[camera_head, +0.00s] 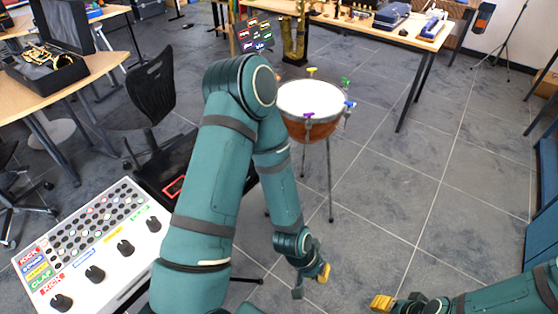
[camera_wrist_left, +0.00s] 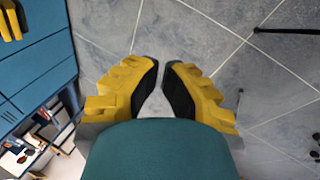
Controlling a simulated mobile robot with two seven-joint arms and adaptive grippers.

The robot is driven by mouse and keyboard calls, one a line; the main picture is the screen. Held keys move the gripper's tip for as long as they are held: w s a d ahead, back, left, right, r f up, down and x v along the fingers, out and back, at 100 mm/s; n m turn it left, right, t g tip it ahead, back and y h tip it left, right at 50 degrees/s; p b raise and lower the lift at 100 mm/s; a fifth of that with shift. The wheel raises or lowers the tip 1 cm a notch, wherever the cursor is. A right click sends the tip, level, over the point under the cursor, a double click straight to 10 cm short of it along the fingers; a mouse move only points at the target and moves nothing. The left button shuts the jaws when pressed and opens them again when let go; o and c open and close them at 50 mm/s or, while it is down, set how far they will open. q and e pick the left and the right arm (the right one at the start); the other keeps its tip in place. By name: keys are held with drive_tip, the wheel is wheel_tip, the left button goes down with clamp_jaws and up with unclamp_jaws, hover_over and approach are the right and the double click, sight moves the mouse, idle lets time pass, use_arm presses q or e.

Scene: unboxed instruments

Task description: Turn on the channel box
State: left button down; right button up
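The channel box (camera_head: 137,212) is the white box with a sloped panel at the lower left of the head view. Its panel has a grid of small round buttons, coloured labels such as KICK and CLAP, and several black knobs along the front. I cannot make out a power switch. My left gripper (camera_head: 311,283) hangs over the floor, well to the right of the box. In the left wrist view the left gripper (camera_wrist_left: 160,64) has its yellow-and-black fingers apart with nothing between them. My right gripper (camera_head: 382,302) is partly in view at the bottom; its finger gap is unclear.
A drum (camera_head: 309,100) on thin legs stands beyond my left arm. A black chair (camera_head: 152,90) and a desk with an open case (camera_head: 45,66) are at the left. A table with instruments (camera_head: 400,32) is at the back. The floor (camera_head: 390,200) at right is clear.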

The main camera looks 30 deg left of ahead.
use_arm(q)
drive_tip(key=w+a+r+m+y+p, duration=0.2)
drive_tip(key=w+a+r+m+y, duration=0.2)
drive_tip(key=r+m, duration=0.3)
drive_tip(key=w+a+r+m+y+p, duration=0.1)
drive_tip(key=w+a+r+m+y, duration=0.2)
drive_tip(key=w+r+m, duration=0.3)
drive_tip(key=w+a+r+m+g+y+p, duration=0.1)
drive_tip(key=w+a+r+m+y+p, duration=0.1)
drive_tip(key=w+a+r+m+y, duration=0.2)
wheel_tip(320, 180, up, 7)
drive_tip(key=w+m, duration=0.1)
drive_tip(key=m, duration=0.2)
drive_tip(key=shift+a+m+y+p, duration=0.3)
drive_tip(key=shift+a, duration=0.1)
drive_tip(key=shift+f, duration=0.1)
